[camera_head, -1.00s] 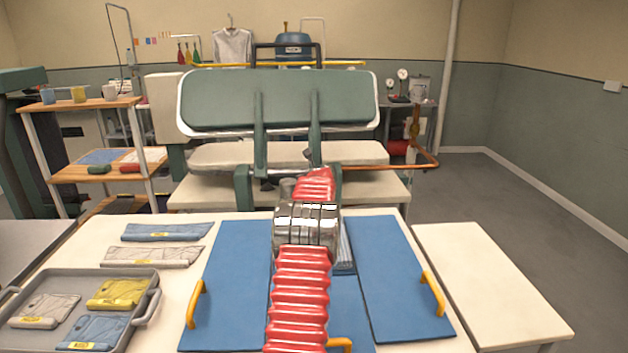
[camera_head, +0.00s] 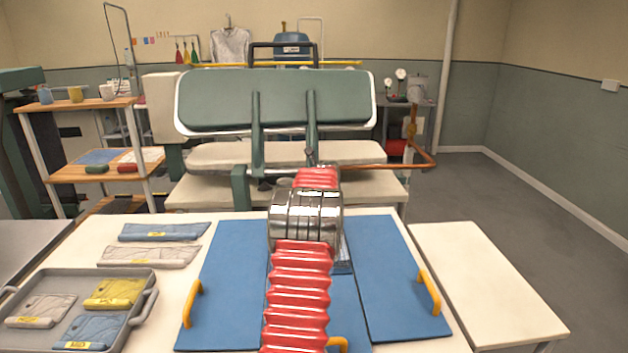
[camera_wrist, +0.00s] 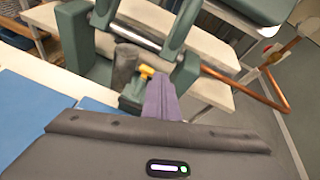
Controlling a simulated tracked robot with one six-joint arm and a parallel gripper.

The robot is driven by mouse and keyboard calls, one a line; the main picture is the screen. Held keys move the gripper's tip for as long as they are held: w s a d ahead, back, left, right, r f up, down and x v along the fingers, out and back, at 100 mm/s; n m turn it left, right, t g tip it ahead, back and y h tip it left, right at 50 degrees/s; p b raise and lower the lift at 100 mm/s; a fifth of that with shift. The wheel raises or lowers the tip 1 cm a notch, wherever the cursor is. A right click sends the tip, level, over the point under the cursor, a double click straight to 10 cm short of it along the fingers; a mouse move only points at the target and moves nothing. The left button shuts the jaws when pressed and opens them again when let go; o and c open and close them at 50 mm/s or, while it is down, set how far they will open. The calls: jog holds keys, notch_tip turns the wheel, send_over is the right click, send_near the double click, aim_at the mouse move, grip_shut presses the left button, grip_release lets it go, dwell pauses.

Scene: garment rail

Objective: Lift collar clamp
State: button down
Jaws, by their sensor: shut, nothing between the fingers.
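No part is clearly recognisable as the collar clamp. A press stands behind the table, its green upper plate (camera_head: 275,100) raised above a pale padded bed (camera_head: 215,154). In the wrist view, its green bracket (camera_wrist: 184,72), a metal bar and a grey cylinder (camera_wrist: 125,66) are close by. A small green part with a yellow knob (camera_wrist: 146,71) sits beside the cylinder, partly hidden. My gripper (camera_wrist: 160,88) shows as narrow purple-grey fingers, shut and empty, in front of these parts. Contact cannot be told. In the head view my arm hides the gripper.
Blue panels (camera_head: 224,285) with yellow handles lie on the white table. A grey tray (camera_head: 150,282) of folded garments is at left, with two more folded garments behind it. A copper pipe (camera_head: 425,152) sticks out at the press's right. Open floor lies at right.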

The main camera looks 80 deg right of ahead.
notch_tip(320, 180, up, 8)
jog(key=s+a, duration=0.1)
jog(key=shift+a+f, duration=0.25)
jog(key=shift+a, duration=0.1)
dwell(0.8)
